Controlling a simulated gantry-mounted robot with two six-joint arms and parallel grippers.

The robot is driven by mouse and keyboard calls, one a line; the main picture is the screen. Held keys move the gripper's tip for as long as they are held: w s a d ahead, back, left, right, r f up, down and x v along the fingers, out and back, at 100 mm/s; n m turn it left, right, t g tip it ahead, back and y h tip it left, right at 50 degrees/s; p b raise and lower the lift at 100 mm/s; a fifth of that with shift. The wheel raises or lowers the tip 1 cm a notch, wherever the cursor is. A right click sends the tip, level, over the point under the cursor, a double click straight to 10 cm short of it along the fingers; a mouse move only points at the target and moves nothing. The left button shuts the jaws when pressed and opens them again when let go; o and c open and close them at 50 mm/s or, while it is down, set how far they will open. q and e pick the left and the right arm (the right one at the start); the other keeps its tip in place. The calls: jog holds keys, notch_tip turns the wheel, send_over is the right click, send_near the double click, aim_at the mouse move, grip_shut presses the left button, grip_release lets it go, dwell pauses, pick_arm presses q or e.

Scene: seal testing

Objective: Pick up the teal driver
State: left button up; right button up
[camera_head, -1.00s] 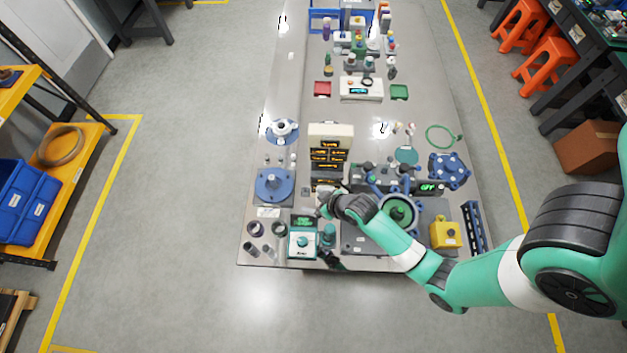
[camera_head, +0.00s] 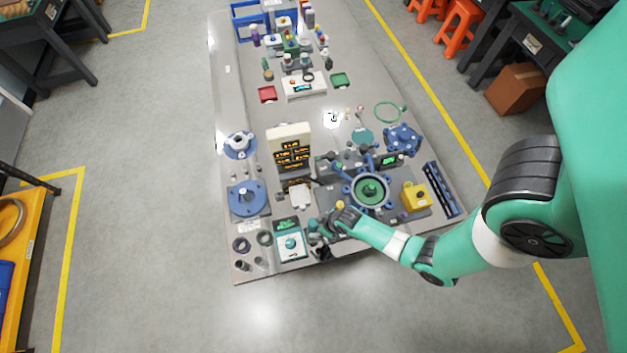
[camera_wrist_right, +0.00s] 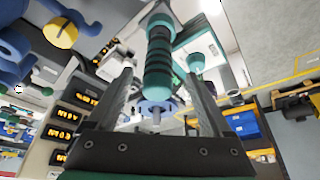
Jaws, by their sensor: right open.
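The teal driver (camera_wrist_right: 160,65) has a ridged teal and dark handle and shows in the right wrist view between the two fingers of my right gripper (camera_wrist_right: 160,85). The fingers are spread, with visible room on both sides of the handle. In the head view my right gripper (camera_head: 320,236) is low at the front edge of the table, just right of a white and teal device (camera_head: 291,244). The driver is mostly hidden by the gripper there. My left gripper is not in view.
A beige display stack (camera_head: 290,145) stands behind the gripper. A teal ring fixture (camera_head: 370,190) and a yellow box (camera_head: 414,195) are to the right. A blue flanged plate (camera_head: 248,200) and small dark rings (camera_head: 241,244) lie to the left. Floor is clear in front.

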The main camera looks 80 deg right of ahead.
jog(key=b+x, duration=0.1)
jog(key=x, duration=0.3)
jog(key=shift+w+d+f+b, duration=0.2)
jog(key=shift+w+f+b, duration=0.05)
jog(key=shift+w+b, duration=0.1)
jog(key=shift+r, duration=0.1)
grip_shut()
